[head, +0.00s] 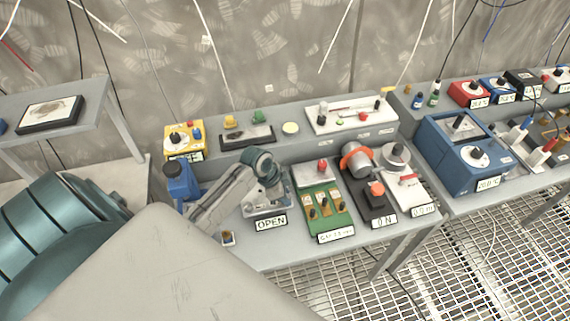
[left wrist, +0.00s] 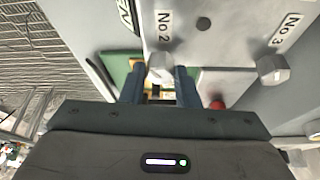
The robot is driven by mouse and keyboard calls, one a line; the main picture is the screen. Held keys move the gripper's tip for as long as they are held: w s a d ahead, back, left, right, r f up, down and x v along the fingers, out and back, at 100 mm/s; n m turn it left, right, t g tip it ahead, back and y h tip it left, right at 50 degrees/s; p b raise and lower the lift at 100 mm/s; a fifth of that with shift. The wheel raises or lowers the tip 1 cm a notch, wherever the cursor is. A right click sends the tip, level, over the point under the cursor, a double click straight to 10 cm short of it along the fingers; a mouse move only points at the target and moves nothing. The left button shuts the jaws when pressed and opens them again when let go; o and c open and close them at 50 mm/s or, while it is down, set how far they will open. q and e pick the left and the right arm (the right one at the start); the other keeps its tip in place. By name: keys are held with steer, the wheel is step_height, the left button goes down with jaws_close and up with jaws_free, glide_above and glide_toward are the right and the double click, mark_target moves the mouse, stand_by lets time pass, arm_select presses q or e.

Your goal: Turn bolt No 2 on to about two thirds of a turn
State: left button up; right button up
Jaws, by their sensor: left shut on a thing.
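Bolt No 2 (left wrist: 160,68) is a light grey bolt on a pale plate, just below its "No 2" label (left wrist: 164,28) in the left wrist view. My left gripper (left wrist: 160,82) has its two dark fingers on either side of the bolt, shut on it. In the head view my left gripper (head: 272,198) is over the grey bolt unit with the "OPEN" sign (head: 271,223); the arm hides most of that unit and the bolt. Bolt No 3 (left wrist: 272,69) stands to the right in the left wrist view, beside its label. My right gripper is not in view.
Right of the unit stand a green switch board (head: 325,213), a black box with an orange ring (head: 355,160) and a blue device (head: 465,155). A blue bottle-like object (head: 180,180) is close to the left arm.

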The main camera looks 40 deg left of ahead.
arm_select(q)
steer(key=shift+w+m, duration=0.1)
steer(key=shift+m, duration=0.6)
steer(key=shift+g, duration=0.3)
steer(key=o, duration=1)
steer(key=shift+a+r+b, duration=0.25)
steer(key=shift+r+b, duration=0.1)
steer(key=shift+r, duration=0.1)
steer(key=shift+b+v, duration=1.45)
steer(key=shift+v, duration=3.55)
steer(key=shift+f, duration=0.15)
